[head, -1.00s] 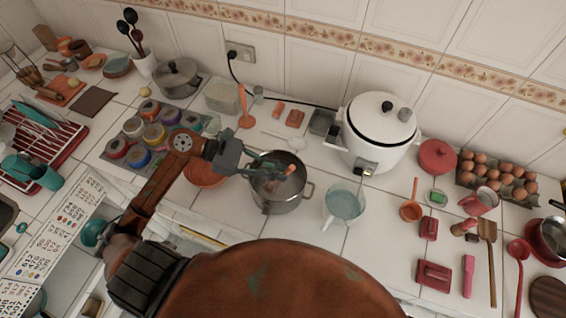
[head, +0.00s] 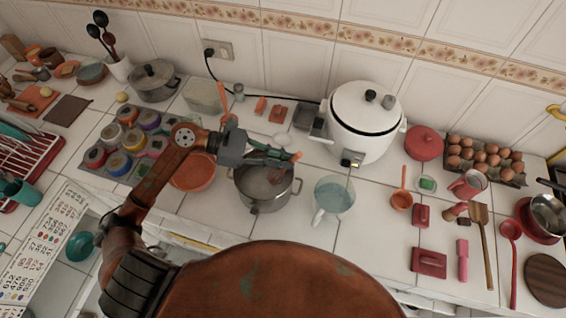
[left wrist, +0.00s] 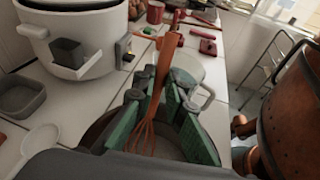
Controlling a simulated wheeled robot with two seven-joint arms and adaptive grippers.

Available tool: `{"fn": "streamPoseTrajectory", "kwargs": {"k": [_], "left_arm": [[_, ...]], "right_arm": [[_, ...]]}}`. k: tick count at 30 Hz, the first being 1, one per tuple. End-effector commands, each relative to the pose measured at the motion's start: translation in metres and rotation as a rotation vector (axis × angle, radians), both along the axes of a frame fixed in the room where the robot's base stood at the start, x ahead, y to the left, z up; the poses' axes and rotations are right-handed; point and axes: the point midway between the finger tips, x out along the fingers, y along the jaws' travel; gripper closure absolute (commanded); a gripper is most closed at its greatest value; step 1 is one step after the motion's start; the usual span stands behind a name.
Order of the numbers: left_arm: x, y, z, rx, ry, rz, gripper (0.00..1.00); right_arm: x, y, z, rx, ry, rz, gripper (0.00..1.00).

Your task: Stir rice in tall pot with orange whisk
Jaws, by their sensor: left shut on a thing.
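The tall metal pot (head: 265,206) stands open on the white tiled counter. My left gripper (head: 284,157) is over the pot's far rim, shut on the orange whisk. The whisk's orange handle end (head: 297,157) sticks out past the fingers, and its wires (head: 276,175) hang down in the pot's opening. In the left wrist view the whisk handle (left wrist: 168,56) rises between the green-padded fingers, with the wire loops (left wrist: 148,137) below them. The gripper and fingers hide much of the pot there. I cannot make out the rice clearly. My right gripper is not in view.
A glass jug of water (head: 334,194) stands just right of the pot. A white rice cooker (head: 360,135) is behind it to the right. An orange bowl (head: 193,175) and several colourful jars (head: 128,138) are on the left. Small red utensils lie at the right.

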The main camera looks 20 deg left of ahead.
Motion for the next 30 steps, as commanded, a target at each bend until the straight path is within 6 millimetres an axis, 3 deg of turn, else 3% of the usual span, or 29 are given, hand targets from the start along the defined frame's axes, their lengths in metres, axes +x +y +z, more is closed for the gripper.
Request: {"fn": "streamPoseTrajectory", "kwargs": {"k": [30], "left_arm": [[0.001,-0.03,0.075,0.001,-0.003,-0.001,1.0]], "right_arm": [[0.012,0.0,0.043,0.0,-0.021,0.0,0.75]]}}
